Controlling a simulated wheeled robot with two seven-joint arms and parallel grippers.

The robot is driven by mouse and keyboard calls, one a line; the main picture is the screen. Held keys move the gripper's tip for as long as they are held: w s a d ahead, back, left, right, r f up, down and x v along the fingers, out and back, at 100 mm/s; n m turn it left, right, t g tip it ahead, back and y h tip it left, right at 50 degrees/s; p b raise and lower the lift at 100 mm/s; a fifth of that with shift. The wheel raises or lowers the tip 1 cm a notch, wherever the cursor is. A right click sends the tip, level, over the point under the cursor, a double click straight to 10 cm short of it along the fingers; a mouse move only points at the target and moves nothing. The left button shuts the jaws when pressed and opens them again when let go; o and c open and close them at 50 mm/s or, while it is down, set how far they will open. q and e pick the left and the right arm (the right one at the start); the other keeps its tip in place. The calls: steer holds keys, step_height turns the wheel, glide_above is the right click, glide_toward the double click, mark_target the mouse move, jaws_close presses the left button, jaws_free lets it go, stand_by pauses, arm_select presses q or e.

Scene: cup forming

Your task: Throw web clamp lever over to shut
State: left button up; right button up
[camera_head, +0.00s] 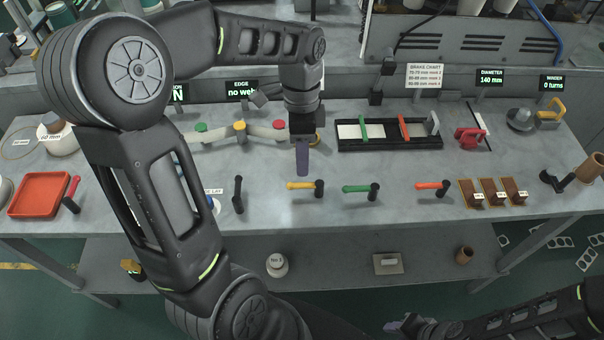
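Several levers with dark pivots stand along the front of the grey bench, and I can read no label naming one as the web clamp lever. They include a black lever (238,194) standing up, a yellow-handled lever (303,186), a green-handled lever (358,189) and a red-handled lever (430,185), whose handles lie to the left. My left gripper (302,172) points down behind the yellow-handled lever, apparently touching nothing. Its purple fingers overlap edge-on, so their opening is hidden. My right gripper (397,326) is low at the bottom edge, away from the bench, its fingers too small to read.
A black tray (390,148) with green and red bars sits behind the levers. A red tray (40,195) and a red-handled lever (72,190) are at left. Brown blocks (493,192) are at right. A display reads "no web". My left arm hides part of the bench.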

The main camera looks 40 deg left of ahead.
arm_select(q)
steer(key=f, duration=0.4)
steer(key=s+f, duration=0.1)
steer(key=shift+d+f, duration=0.35)
steer(key=shift+f, duration=0.05)
steer(key=shift+c, duration=0.3)
jaws_close()
stand_by(0.7)
